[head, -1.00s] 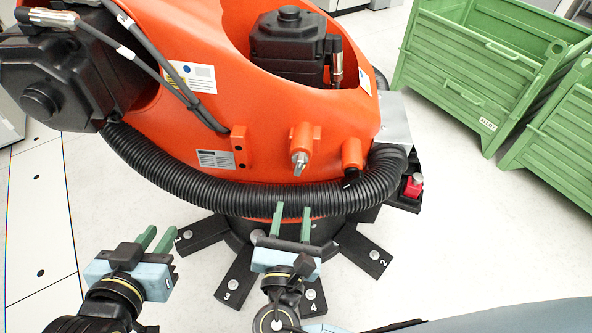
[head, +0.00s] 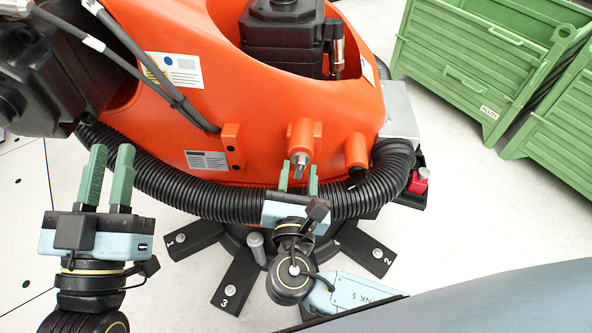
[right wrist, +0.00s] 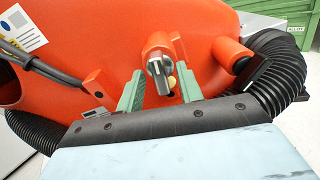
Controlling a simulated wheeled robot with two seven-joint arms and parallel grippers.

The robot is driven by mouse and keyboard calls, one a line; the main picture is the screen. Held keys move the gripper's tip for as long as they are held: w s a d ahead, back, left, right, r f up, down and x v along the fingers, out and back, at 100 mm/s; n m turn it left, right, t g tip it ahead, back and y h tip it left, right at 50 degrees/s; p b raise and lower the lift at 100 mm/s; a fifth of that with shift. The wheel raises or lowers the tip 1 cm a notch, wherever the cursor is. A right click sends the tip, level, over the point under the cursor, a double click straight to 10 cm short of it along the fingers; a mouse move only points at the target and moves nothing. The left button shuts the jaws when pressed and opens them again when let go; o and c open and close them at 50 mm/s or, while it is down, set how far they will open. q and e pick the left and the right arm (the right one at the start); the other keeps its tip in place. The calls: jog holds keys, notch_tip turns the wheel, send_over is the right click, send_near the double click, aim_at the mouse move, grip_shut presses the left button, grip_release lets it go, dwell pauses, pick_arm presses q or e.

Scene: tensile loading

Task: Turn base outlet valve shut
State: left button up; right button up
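An orange fitting (head: 303,133) with a grey metal stem (head: 300,167) sticks out of the front of the orange robot base; I take it for the outlet valve. In the right wrist view the metal stem (right wrist: 160,69) appears between and beyond the green fingers. My right gripper (head: 298,180) is open just below the stem, its fingers pointing at it; it also shows in the right wrist view (right wrist: 160,85). Contact with the stem cannot be told. My left gripper (head: 110,155) is open and empty at the left, fingers up, in front of the black hose.
A black corrugated hose (head: 225,203) curves around the base close to my right gripper. A second orange stub (head: 356,150) and a red part (head: 418,182) sit to the right. Green crates (head: 470,65) stand at the back right. Black floor feet (head: 240,280) spread below.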

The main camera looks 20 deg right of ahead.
jog(key=shift+c, duration=0.5)
grip_shut()
